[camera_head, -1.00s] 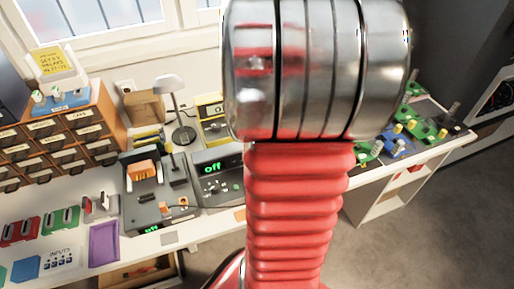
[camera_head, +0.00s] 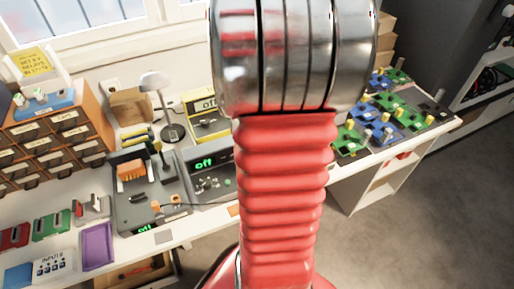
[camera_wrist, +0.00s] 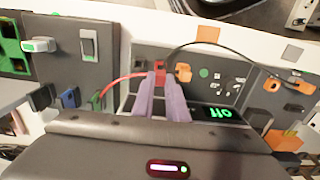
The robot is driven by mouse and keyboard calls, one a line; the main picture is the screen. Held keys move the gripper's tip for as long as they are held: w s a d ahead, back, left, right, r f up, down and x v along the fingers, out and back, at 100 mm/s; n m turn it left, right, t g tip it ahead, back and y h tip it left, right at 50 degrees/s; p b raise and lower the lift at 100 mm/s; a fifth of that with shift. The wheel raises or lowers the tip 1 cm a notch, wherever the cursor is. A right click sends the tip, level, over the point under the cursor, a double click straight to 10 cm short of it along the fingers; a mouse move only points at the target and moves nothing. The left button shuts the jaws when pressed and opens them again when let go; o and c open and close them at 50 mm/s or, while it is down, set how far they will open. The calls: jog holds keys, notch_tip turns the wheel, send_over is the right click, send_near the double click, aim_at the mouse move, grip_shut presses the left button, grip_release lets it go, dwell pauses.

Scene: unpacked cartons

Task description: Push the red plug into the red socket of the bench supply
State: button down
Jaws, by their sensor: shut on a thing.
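In the wrist view, my gripper (camera_wrist: 161,88) has two purple fingers shut on the small red plug (camera_wrist: 160,68). A red lead (camera_wrist: 125,78) runs from the plug to the left. The plug is at the front panel of the dark grey bench supply (camera_wrist: 228,91), whose green "off" display appears upside down. I cannot tell whether the plug touches the panel or is in a socket; the red socket is not clearly visible. In the head view, the bench supply (camera_head: 225,184) shows left of my arm, and my gripper is hidden.
An orange plug (camera_wrist: 183,72) with a black lead sits close right of the red plug. A grey unit with an orange block (camera_head: 131,170) stands left of the supply. A lamp (camera_head: 172,131) and yellow box (camera_head: 207,122) stand behind. A purple tray (camera_head: 97,246) lies at left.

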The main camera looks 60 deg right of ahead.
jog(key=shift+f, duration=1.25)
jog(key=shift+f, duration=0.65)
dwell(2.0)
jog(key=c, duration=1.7)
grip_release()
jog(key=shift+o, duration=0.2)
jog(key=shift+w+r, duration=0.1)
